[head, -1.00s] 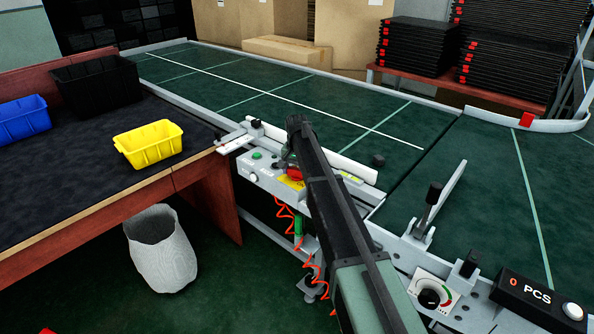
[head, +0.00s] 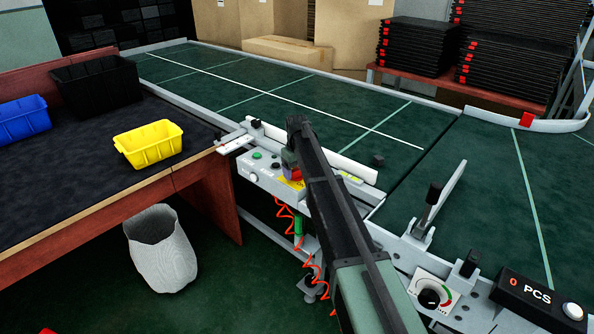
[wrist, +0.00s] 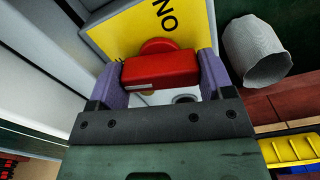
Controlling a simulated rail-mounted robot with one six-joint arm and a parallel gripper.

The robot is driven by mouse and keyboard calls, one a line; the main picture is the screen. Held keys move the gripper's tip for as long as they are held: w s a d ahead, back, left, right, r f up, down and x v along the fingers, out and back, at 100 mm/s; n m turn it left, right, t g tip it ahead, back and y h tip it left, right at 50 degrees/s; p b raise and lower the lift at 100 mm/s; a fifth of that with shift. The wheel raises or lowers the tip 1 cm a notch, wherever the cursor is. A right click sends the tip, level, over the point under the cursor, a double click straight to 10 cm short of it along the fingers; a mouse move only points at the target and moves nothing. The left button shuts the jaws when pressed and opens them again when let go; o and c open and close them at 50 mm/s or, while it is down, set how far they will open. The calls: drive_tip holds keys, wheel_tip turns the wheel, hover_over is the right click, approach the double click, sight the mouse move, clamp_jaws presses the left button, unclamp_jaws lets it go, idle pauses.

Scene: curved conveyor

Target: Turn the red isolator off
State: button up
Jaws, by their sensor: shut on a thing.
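The red isolator (wrist: 160,70) fills the middle of the wrist view, a red handle in front of a yellow plate (wrist: 125,32) with the lettering "ON". My gripper (wrist: 160,78) has its two purple fingers on either side of the red handle and is shut on it. The handle's long side lies across the gap between the fingers.
A panel with a green button (head: 257,155) lies left of the isolator. An orange coiled cord (head: 284,213) hangs below. A grey bin (head: 161,250) stands on the floor, and a yellow crate (head: 149,143) sits on the bench. A dial (head: 430,298) and counter (head: 525,297) are at the right.

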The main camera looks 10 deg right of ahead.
sight(297, 169)
drive_tip(key=shift+n, duration=1.2)
drive_tip(key=o, duration=0.9)
wheel_tip(297, 169, up, 11)
drive_tip(key=p, duration=1)
drive_tip(key=shift+f+p, duration=0.1)
drive_tip(key=shift+p, duration=0.3)
drive_tip(key=s+r+m+p, duration=0.1)
drive_tip(key=s+m, duration=0.1)
drive_tip(key=s, duration=1.1)
drive_tip(key=s+r+m+p, duration=0.1)
drive_tip(key=s+m, duration=0.2)
drive_tip(key=s, duration=1)
drive_tip(key=s+r+m+p, duration=0.1)
drive_tip(key=s+m, duration=0.1)
drive_tip(key=s, duration=1.1)
drive_tip(key=shift+s+d+r+p, duration=0.1)
drive_tip(key=shift+s+r+p, duration=0.15)
drive_tip(key=shift+r+p, duration=0.1)
